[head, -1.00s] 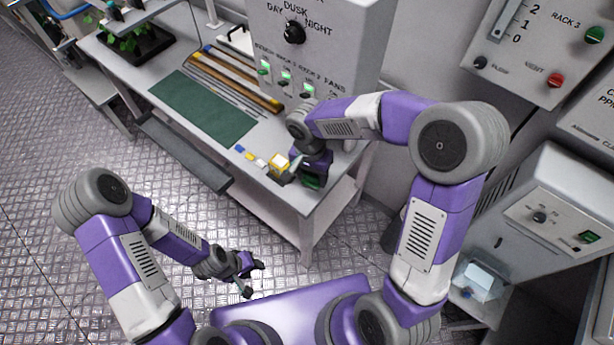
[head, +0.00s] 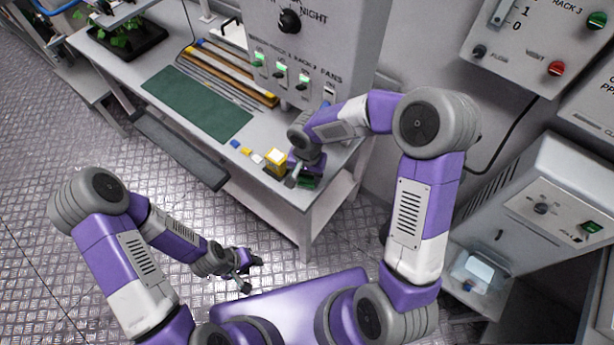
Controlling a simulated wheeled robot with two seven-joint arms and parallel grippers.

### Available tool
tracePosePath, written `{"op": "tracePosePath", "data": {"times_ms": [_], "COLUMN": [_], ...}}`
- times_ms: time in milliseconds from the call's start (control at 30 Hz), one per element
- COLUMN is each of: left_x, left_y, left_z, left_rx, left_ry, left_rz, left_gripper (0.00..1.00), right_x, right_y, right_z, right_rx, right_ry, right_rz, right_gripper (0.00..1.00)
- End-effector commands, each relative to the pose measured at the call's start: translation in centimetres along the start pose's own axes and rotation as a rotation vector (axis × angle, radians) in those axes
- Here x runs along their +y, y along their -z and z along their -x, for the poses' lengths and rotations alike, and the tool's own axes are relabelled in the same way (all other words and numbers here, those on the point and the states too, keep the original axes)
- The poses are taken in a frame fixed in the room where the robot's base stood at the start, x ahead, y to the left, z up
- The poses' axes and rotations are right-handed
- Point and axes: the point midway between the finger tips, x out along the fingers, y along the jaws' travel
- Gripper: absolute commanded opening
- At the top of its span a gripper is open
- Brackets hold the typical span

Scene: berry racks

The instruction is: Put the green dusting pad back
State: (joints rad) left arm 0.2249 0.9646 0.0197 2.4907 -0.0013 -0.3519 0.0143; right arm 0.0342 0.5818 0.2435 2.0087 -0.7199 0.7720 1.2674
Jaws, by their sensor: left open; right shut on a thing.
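A small dark green thing, which looks like the green dusting pad (head: 308,183), shows at my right gripper (head: 294,180) near the bench's front right corner. My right gripper is shut on it; the fingers and wrist hide most of it. I cannot tell whether it touches the bench. My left gripper (head: 245,275) is open and empty, low over the floor, in front of the bench and apart from it.
A yellow-topped block (head: 275,160) stands close beside my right gripper. Small blue, yellow and white pieces (head: 246,152) lie left of it. A dark green mat (head: 197,104) covers the bench's middle. Rods (head: 232,70) lie behind it. A control box (head: 310,50) stands at the back.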

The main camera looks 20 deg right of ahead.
Motion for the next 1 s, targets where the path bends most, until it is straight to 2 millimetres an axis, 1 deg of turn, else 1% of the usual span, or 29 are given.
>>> {"op": "tracePosePath", "data": {"times_ms": [200, 233, 367, 400, 667, 767, 867, 1000], "left_x": [0.0, 0.0, 0.0, 0.0, 0.0, 0.1, 0.2, 0.5], "left_y": [0.0, 0.0, 0.0, 0.0, 0.0, 0.0, 0.0, 0.0], "left_z": [0.0, 0.0, 0.0, 0.0, 0.1, 0.2, 0.6, 1.2], "left_rx": [0.000, 0.000, 0.000, 0.000, 0.000, 0.000, 0.000, 0.000], "left_ry": [0.000, 0.000, 0.000, 0.000, 0.000, 0.000, 0.000, 0.000], "left_rz": [0.000, 0.000, 0.000, 0.000, 0.000, 0.000, 0.000, 0.000], "left_gripper": [0.43, 0.43, 0.43, 0.43, 0.43, 0.43, 0.43, 0.43], "right_x": [0.0, 0.0, 0.0, 0.0, 0.0, -0.1, -0.1, -0.1], "right_y": [0.0, 0.0, 0.0, 0.0, 0.0, 0.1, 0.1, 0.1], "right_z": [-0.1, -0.1, 0.0, 0.0, 0.1, 0.8, 2.3, 5.4], "right_rx": [0.001, 0.001, 0.001, 0.001, 0.001, 0.003, 0.005, 0.006], "right_ry": [0.001, 0.001, 0.001, 0.001, 0.001, 0.003, 0.003, 0.004], "right_rz": [0.000, 0.000, 0.000, 0.000, 0.000, -0.001, 0.000, -0.002], "right_gripper": [0.29, 0.56, 0.76, 0.78, 0.78, 0.78, 0.78, 0.78]}}
